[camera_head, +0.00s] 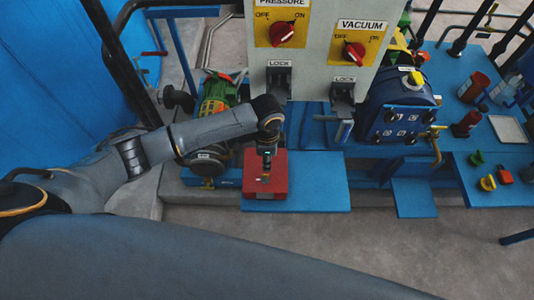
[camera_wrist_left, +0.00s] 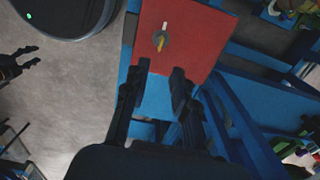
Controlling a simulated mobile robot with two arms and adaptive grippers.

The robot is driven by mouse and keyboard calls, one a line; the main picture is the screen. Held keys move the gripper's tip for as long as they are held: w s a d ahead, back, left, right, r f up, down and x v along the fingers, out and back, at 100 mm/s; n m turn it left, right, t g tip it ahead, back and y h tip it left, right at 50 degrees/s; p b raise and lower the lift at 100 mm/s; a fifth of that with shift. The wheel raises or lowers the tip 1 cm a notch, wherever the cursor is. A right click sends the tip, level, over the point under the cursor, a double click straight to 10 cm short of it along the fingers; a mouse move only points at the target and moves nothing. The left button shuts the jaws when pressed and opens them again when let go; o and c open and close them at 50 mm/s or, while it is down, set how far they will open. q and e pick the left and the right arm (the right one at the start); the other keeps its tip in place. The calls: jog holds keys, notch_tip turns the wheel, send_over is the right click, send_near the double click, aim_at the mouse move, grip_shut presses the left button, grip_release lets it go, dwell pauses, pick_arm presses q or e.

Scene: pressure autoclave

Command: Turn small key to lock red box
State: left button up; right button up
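The red box (camera_head: 280,166) sits at the left end of a blue bench. In the left wrist view the red box (camera_wrist_left: 205,40) shows a grey round lock (camera_wrist_left: 156,40) on its face. My right gripper (camera_wrist_left: 36,57) appears at the left edge, fingers apart.
A grey panel with red PRESSURE (camera_head: 282,33) and VACUUM (camera_head: 354,54) knobs stands behind the box. A blue unit (camera_head: 398,108) stands right of it. Red containers (camera_head: 466,124) and small coloured parts lie on the right bench. The floor (camera_head: 330,225) in front is clear.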

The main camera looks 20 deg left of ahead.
pick_arm(q)
jog(key=shift+r, duration=1.55)
